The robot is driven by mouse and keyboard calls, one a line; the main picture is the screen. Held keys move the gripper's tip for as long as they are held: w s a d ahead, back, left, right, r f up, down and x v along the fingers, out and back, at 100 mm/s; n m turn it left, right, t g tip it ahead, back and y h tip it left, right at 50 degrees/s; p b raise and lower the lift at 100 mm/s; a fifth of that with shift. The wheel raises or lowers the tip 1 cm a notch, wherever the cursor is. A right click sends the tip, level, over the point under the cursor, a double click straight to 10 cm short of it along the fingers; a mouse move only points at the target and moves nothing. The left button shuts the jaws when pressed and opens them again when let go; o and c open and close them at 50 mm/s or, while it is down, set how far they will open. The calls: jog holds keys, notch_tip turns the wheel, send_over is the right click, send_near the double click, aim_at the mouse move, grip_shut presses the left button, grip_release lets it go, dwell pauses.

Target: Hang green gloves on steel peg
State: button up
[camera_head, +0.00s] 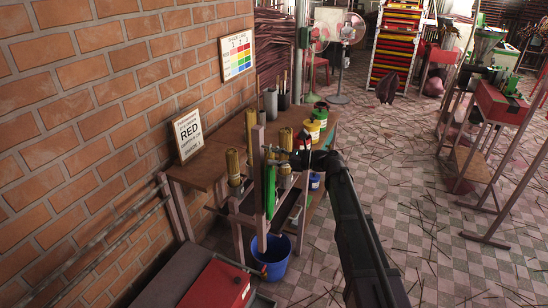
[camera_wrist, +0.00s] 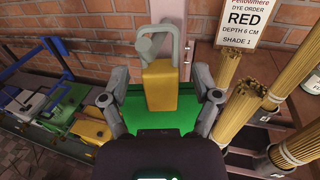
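A flat green thing (camera_head: 270,190), which I take for the green gloves, stands upright beside the post at the bench's near end in the head view. In the wrist view the green (camera_wrist: 135,116) spans the space between my fingers. My gripper (camera_wrist: 161,98) points at the brick wall, its fingers wide apart on both sides of the green. I cannot tell whether they press on its edges. A yellow block with a bent grey metal hook (camera_wrist: 160,85) shows in front of the post, between the fingertips. I cannot tell which part is the steel peg.
Incense bundles (camera_wrist: 238,108) stand close to the right of my gripper in the wrist view. A RED dye-order sign (camera_head: 188,133) leans at the wall. A blue bucket (camera_head: 272,257) stands on the floor below. The tiled floor to the right is mostly open, strewn with sticks.

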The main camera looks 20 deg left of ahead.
jog(key=shift+d, duration=0.1)
dwell(0.3)
jog(key=w+d, duration=0.2)
jog(key=d, duration=0.9)
jog(key=shift+d, duration=0.35)
jog(key=s+d+f+n+t+h+p, duration=0.1)
jog(key=s+d+f+n+h+p, duration=0.1)
jog(key=s+d+f+n+h, duration=0.4)
jog(key=s+d+f+n+t+h+p, duration=0.1)
jog(key=s+d+f+n+h+p, duration=0.15)
jog(key=d, duration=0.55)
jog(key=s+d+n+h+p, duration=0.1)
jog(key=s+d+n+h, duration=0.1)
jog(key=d, duration=0.4)
jog(key=s+d+f+n+h+p, duration=0.1)
jog(key=s+d+n+h, duration=0.2)
jog(key=d, duration=0.4)
jog(key=s+d+f+n+t+h+p, duration=0.1)
jog(key=s+d+n+h, duration=0.1)
jog(key=s+d+h, duration=0.2)
jog(key=s+d, duration=0.2)
jog(key=shift+d+f, duration=0.25)
jog(key=shift+d, duration=0.05)
